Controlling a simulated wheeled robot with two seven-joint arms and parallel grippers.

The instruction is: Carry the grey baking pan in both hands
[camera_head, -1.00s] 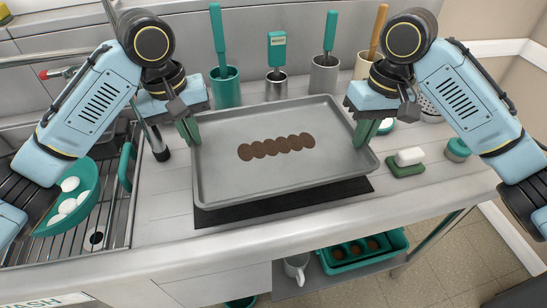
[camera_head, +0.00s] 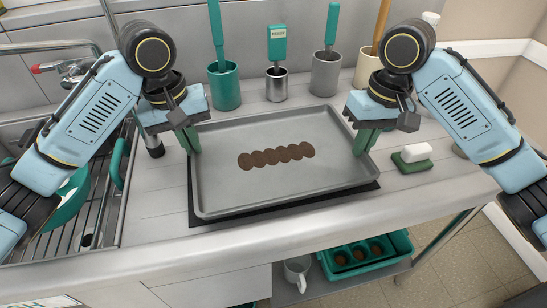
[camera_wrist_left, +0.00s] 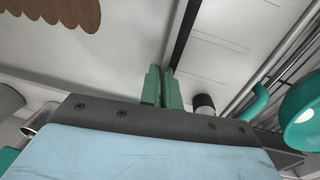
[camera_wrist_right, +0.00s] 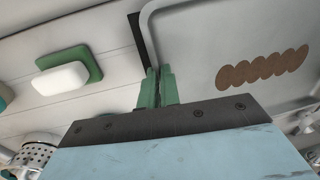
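The grey baking pan (camera_head: 225,185) is level, just over or on a black mat (camera_head: 270,212) on the counter; I cannot tell whether it touches. A row of several overlapping brown discs (camera_head: 276,156) lies in its middle. My left gripper (camera_head: 192,140) is shut on the pan's left rim, and my right gripper (camera_head: 364,140) is shut on its right rim. The green fingertips show close together at the rim in the left wrist view (camera_wrist_left: 163,80) and the right wrist view (camera_wrist_right: 159,80).
Utensil cups (camera_head: 224,88) stand behind the pan. A white bar on a green sponge (camera_head: 412,166) lies to its right. A sink rack (camera_head: 100,210) with a teal bowl (camera_head: 72,200) is at left. A teal tray (camera_head: 400,243) and white mug (camera_head: 297,270) are on the shelf below.

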